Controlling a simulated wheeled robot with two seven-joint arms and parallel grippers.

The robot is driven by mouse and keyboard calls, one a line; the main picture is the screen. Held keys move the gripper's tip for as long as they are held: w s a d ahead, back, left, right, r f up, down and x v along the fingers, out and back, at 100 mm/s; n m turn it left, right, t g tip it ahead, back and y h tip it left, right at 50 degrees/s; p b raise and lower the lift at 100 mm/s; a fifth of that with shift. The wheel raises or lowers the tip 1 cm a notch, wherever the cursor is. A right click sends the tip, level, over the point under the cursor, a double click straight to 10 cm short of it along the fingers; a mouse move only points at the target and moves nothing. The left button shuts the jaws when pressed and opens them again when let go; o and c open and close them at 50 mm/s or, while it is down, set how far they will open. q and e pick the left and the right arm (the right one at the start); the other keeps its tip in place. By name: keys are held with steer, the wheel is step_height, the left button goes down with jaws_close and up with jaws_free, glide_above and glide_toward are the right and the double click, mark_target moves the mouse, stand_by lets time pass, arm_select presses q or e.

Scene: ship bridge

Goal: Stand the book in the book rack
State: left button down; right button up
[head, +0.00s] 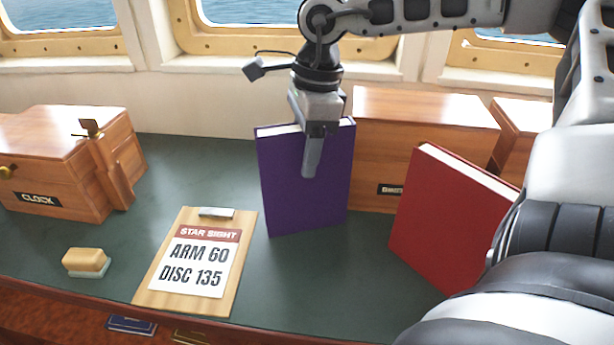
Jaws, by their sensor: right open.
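A purple book (290,190) stands upright on the dark green desk top, its white page edge upward. My right gripper (313,155) points down at its top edge from above. One finger lies in front of the purple cover; the other finger is hidden, so I cannot tell whether it is behind the book. The jaws are open. A red book (445,220) stands tilted at the right, partly covered by my right arm. I cannot make out a book rack; the arm hides the desk's right side. My left gripper is not in view.
A wooden clock box (60,165) stands at the left. A clipboard (200,260) and a sponge-like block (86,262) lie near the front edge. A wooden box (420,130) stands behind the books. Green desk (200,165) is clear left of the purple book.

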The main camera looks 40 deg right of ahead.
steer(key=shift+f, duration=0.2)
jaws_close()
steer(key=shift+r, duration=0.1)
steer(key=shift+r, duration=0.15)
step_height(320, 180, up, 28)
steer(key=shift+p, duration=0.4)
steer(key=shift+f, duration=0.2)
